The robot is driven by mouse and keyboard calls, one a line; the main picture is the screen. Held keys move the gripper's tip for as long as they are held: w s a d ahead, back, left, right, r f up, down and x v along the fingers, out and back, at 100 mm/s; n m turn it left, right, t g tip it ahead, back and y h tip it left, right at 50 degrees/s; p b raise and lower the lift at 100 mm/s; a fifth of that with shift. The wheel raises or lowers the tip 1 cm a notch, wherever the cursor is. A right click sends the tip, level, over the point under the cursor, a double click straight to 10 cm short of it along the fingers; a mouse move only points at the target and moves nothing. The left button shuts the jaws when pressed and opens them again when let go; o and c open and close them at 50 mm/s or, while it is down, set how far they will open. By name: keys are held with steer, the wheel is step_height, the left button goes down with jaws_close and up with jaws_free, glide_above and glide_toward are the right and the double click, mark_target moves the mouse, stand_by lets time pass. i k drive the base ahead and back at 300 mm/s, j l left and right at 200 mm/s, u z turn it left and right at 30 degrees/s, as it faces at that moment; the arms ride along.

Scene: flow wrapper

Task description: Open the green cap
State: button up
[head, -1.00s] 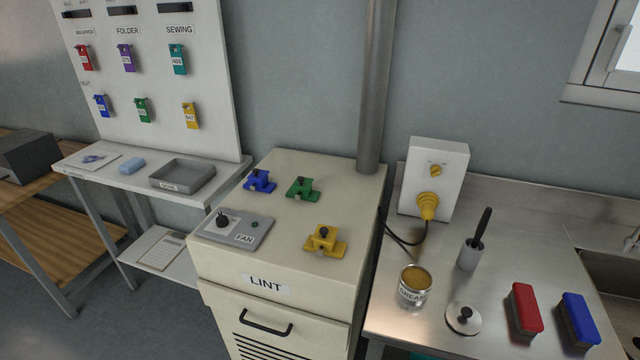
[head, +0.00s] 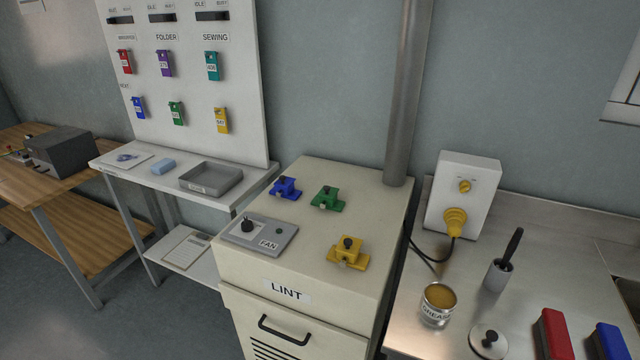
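The green cap (head: 327,199) sits on top of the cream cabinet labelled LINT, toward its back. It is a small green block with a dark knob on top, on a green base plate, and looks closed. A similar blue cap (head: 286,188) is to its left, and a yellow cap (head: 348,252) is nearer the front right. My gripper is not in view.
The cream LINT cabinet (head: 240,275) has a grey FAN panel (head: 262,240) at its front left. A pipe (head: 408,100) rises at its back right. A grease tin (head: 437,304) and a white socket box (head: 462,190) stand on the metal counter at right.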

mark_target(327, 191)
steer(key=i+j, duration=0.1)
steer(key=i, duration=1.35)
